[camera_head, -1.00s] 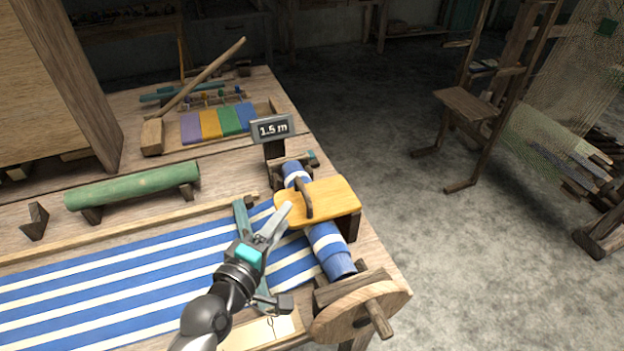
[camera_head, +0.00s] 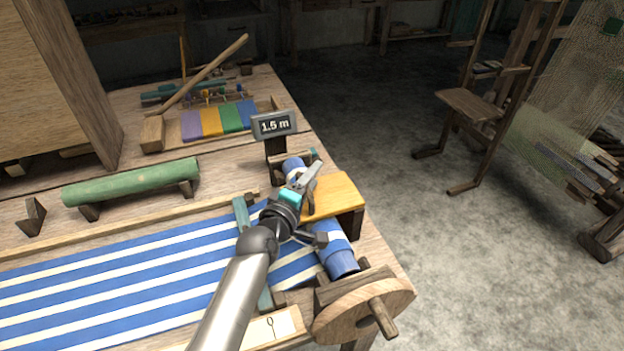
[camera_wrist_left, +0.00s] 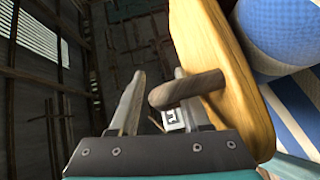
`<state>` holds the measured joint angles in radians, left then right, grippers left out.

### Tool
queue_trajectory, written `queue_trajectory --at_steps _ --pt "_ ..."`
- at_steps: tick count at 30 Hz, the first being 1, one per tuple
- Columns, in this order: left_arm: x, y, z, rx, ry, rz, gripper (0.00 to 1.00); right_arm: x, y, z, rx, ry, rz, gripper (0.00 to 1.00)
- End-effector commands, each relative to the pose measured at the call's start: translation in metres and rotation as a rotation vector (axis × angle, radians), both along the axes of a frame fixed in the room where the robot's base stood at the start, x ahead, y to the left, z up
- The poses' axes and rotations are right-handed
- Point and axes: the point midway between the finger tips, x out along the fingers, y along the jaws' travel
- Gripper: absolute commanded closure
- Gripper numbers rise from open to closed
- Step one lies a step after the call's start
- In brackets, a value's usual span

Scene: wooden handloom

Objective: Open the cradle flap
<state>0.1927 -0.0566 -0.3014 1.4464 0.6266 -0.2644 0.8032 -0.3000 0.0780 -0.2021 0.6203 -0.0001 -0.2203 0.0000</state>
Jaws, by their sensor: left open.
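The cradle flap is a yellow wooden plate (camera_head: 337,196) lying over the blue-and-white cloth roll (camera_head: 338,257) at the table's right edge. Its dark wooden handle (camera_wrist_left: 187,90) sticks out from the plate in the left wrist view. My left gripper (camera_head: 309,178) is over the flap's left part and hides much of the handle in the head view. The gripper is open, with the handle's end reaching into the gap between its fingers, close to the right finger. Whether they touch is unclear. My right gripper is out of view.
A grey "1.5 m" sign (camera_head: 275,125) stands just behind the flap. A wooden wheel with a crank peg (camera_head: 362,305) is at the front right corner. Striped cloth (camera_head: 120,285) covers the table at left. A green roller (camera_head: 130,186) lies behind it.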

Motion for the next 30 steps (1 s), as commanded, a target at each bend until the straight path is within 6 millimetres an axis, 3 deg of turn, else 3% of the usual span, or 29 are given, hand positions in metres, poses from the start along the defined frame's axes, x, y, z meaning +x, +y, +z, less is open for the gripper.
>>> queue_trajectory --at_steps 8,20,30 --pt "0.0005 -0.0004 0.0003 0.0 -0.001 0.0 0.55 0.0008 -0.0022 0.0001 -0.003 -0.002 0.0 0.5" --pt "0.0003 -0.0003 0.0 0.0 0.0 0.0 1.0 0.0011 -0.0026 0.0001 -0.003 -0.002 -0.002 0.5" --pt "0.0003 -0.0001 -0.0001 0.0 0.0 0.0 1.0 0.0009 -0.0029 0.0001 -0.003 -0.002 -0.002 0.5"
